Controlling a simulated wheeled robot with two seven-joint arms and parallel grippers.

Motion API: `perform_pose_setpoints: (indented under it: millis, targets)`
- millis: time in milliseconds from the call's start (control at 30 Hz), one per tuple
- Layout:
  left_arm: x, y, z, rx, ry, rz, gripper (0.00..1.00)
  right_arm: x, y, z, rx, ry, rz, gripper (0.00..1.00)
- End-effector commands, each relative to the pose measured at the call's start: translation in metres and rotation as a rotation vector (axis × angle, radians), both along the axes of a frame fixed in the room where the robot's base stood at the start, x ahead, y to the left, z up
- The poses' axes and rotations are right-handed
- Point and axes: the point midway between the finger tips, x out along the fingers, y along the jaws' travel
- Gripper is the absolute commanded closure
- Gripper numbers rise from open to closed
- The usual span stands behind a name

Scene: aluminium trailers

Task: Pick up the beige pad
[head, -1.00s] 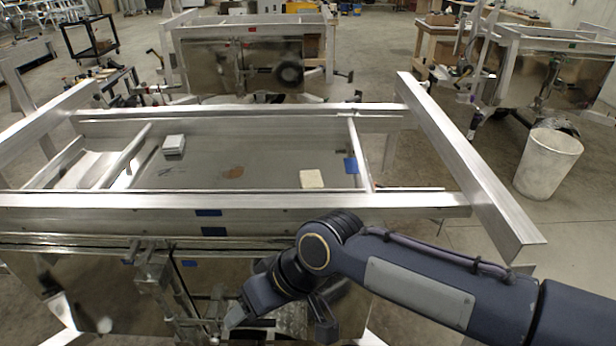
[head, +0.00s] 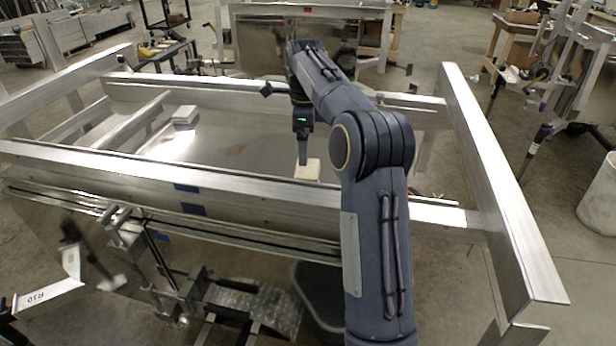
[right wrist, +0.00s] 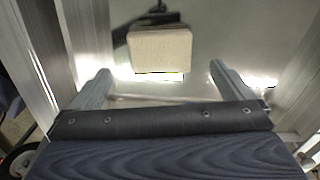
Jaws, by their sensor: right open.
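The beige pad (head: 313,170) lies on the shiny metal floor of the near trailer, just behind its front rail. In the head view my right gripper (head: 303,162) points down at it and covers part of it. In the right wrist view the whole pad (right wrist: 160,50) shows, square and pale. It lies beyond and between the two spread fingers of my right gripper (right wrist: 160,73), with nothing between them. I cannot tell how high the fingertips are above the pad. My left gripper is not in view.
The trailer's front rail (head: 120,164) and thick right beam (head: 500,185) bound the floor area. A small pale box (head: 184,115) sits on the floor to the left. A white bin (head: 598,195) stands at far right. Floor left of the pad is mostly clear.

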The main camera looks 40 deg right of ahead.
Motion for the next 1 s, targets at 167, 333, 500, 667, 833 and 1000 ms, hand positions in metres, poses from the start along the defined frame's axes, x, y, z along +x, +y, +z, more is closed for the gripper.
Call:
perform_pose_setpoints:
  millis: [167,333,500,667,833,1000]
  targets:
    - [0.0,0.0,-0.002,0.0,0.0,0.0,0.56,0.003,-0.002,-0.017,-0.008,0.011,-0.037,0.0]
    - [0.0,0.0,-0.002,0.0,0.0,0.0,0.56,0.0,-0.003,-0.034,-0.007,0.01,-0.037,0.0]
    - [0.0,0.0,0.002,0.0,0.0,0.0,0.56,-0.007,-0.006,-0.058,-0.007,0.01,-0.035,0.0]
    - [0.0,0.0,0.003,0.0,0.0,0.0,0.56,-0.007,-0.006,-0.077,-0.007,0.007,-0.034,0.0]
    - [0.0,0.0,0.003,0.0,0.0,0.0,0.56,-0.007,-0.005,-0.08,-0.007,0.005,-0.033,0.0]
    - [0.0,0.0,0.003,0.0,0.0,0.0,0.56,-0.006,-0.005,-0.08,-0.007,0.005,-0.033,0.09]
